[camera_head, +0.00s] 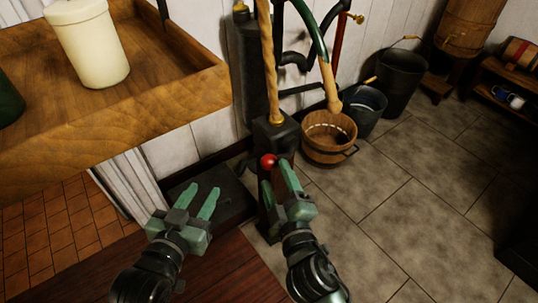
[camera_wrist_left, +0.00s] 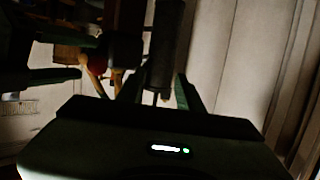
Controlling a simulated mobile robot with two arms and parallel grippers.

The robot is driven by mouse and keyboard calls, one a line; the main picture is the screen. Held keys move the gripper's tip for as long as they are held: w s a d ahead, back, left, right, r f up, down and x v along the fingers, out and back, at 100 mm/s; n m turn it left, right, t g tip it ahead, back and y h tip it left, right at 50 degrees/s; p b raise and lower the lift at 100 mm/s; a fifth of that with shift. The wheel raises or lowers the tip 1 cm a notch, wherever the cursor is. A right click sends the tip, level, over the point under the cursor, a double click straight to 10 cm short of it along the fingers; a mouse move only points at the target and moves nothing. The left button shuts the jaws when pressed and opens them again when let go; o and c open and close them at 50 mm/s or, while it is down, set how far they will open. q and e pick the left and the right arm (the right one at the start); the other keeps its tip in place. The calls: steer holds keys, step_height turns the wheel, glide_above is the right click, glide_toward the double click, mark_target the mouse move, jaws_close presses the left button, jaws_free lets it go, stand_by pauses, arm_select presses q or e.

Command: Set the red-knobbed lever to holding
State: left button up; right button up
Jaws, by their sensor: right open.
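The red knob (camera_head: 268,160) of the lever sits low on the dark pump stand (camera_head: 276,137), at the middle of the head view. My right gripper (camera_head: 276,174) is open, its fingertips close to the knob; I cannot tell whether they touch it. The lever's shaft and any position markings are hidden or too dark to read. My left gripper (camera_head: 202,189) is open and empty, to the left of the stand above a dark box. In the left wrist view its fingers (camera_wrist_left: 158,82) are apart, and a dim red round shape (camera_wrist_left: 97,73) shows left of them.
A wooden counter (camera_head: 150,115) with a cream canister (camera_head: 87,42) juts in at upper left. A wooden bucket (camera_head: 329,138) and dark buckets (camera_head: 403,70) stand right of the pump. A reddish wooden surface (camera_head: 222,270) lies below my grippers.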

mark_target(266, 156)
steer(key=shift+w+a+r, duration=0.1)
steer(key=shift+a+r, duration=0.2)
steer(key=shift+r, duration=0.25)
steer(key=shift+w+a+r+n, duration=0.15)
steer(key=shift+w+n, duration=0.1)
steer(key=shift+n, duration=0.05)
steer(key=x, duration=0.6)
steer(key=shift+w+a+b, duration=0.15)
steer(key=shift+w+b, duration=0.15)
steer(key=shift+w, duration=0.15)
arm_select(q)
steer(key=r, duration=0.1)
steer(key=r+t, duration=0.1)
steer(key=r, duration=0.1)
steer(key=r+t, duration=0.1)
steer(key=shift+w+d+r+h, duration=0.2)
steer(key=shift+w+d+h, duration=0.1)
steer(key=shift+d+h, duration=0.1)
arm_select(e)
jaws_close()
